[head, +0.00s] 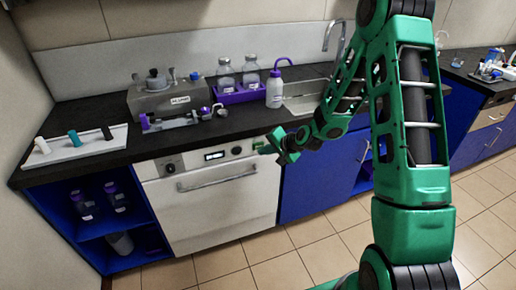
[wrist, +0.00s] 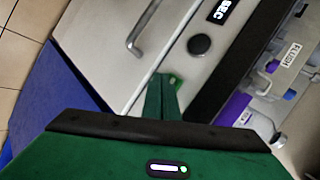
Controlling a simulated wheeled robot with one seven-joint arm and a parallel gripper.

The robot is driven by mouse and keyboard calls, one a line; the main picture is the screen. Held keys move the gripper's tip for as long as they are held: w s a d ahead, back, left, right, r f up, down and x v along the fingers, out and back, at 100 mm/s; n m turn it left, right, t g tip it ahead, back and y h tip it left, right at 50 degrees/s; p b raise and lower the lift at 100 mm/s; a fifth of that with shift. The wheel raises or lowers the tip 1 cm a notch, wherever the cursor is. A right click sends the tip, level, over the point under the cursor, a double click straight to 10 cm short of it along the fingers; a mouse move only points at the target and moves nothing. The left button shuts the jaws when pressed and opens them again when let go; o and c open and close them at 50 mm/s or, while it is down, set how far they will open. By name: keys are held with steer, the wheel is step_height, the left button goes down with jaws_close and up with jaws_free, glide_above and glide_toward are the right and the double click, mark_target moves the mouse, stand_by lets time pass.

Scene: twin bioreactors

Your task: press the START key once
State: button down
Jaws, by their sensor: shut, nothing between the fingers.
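The white appliance (head: 215,195) under the counter has a front panel with a lit display (head: 214,155) and a dark round knob (head: 237,150). In the wrist view the display (wrist: 222,10) and the knob (wrist: 199,45) show at the top. My gripper (head: 266,147) is shut and empty, at the right end of that panel. In the wrist view my gripper's fingers (wrist: 160,96) reach the panel beside a small bright green patch (wrist: 176,80), possibly the START key; no lettering is readable. The fingers partly cover it. I cannot tell whether they touch it.
The appliance's bar handle (head: 218,178) sticks out below the panel. On the dark counter (head: 80,176) above stand a grey device (head: 160,103), a purple rack (head: 238,96) with bottles and a wash bottle (head: 275,92). A blue cabinet (head: 318,180) is to the right. The tiled floor in front is clear.

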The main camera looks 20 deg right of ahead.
steer(key=shift+w, duration=0.2)
steer(key=shift+w, duration=0.2)
steer(key=shift+w+a, duration=0.15)
steer(key=shift+w, duration=0.25)
stand_by(0.9)
steer(key=shift+s, duration=0.85)
steer(key=shift+s, duration=0.1)
steer(key=shift+s+d, duration=0.2)
steer(key=shift+s, duration=1)
steer(key=shift+s+d, duration=0.15)
steer(key=shift+s, duration=1.05)
steer(key=shift+r, duration=0.1)
